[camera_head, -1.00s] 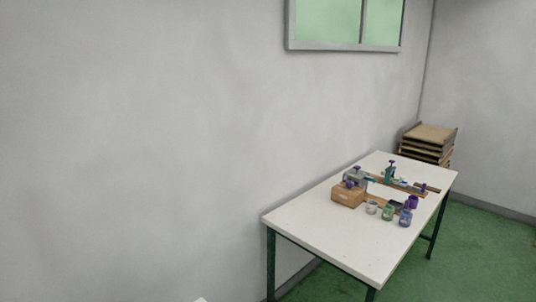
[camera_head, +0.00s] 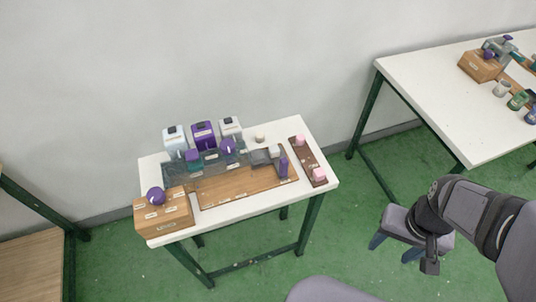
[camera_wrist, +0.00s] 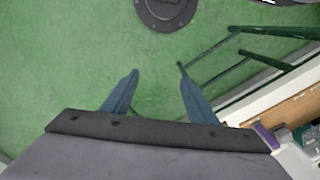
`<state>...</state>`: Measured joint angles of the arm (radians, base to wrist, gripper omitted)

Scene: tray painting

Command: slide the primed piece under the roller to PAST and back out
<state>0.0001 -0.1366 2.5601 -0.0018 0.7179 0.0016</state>
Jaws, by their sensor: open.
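My gripper (camera_head: 391,246) is open and empty over the green floor, right of the small white table (camera_head: 160,160). In the wrist view its two blue fingers (camera_wrist: 158,70) are spread with only floor between them. On that table lies a wooden board (camera_head: 240,186) with small labels, too small to read. A dark grey plate (camera_head: 210,168) lies behind it, with purple-knobbed and teal fittings. Grey blocks (camera_head: 262,157) and a purple upright (camera_head: 283,166) stand at the board's right end. I cannot tell which part is the roller, the primed piece or the PAST mark.
A wooden box (camera_head: 165,214) with a purple knob stands at the table's left corner. Three dispensers (camera_head: 203,134) line the back. A brown strip (camera_head: 307,162) holds pink pieces. Another white table (camera_head: 440,90) with jars stands right; a wooden surface (camera_head: 30,255) is at left.

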